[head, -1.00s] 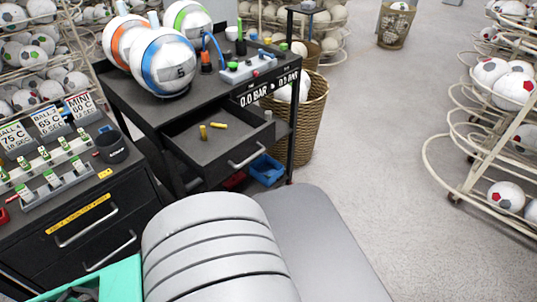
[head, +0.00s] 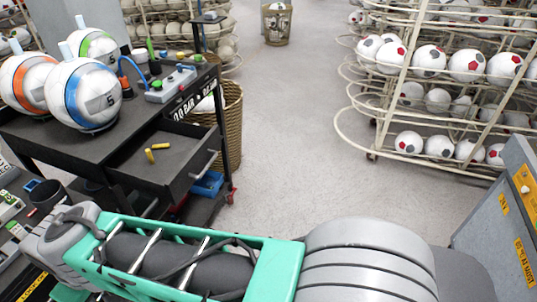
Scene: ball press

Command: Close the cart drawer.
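The black cart (head: 100,145) stands at the left in the head view. Its drawer (head: 178,172) is pulled out, and its front with a light bar handle (head: 205,164) faces right. Two small yellow pieces (head: 160,146) lie inside the drawer. My arm crosses the bottom of the view, in front of the drawer and apart from it in the picture. My gripper is not in view, so its state does not show.
Large balls (head: 85,95) and a control box (head: 171,85) are on the cart top. A wicker basket (head: 231,125) stands behind the cart, and a blue bin (head: 207,184) sits below the drawer. Ball racks (head: 402,105) are at right. The middle floor is clear.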

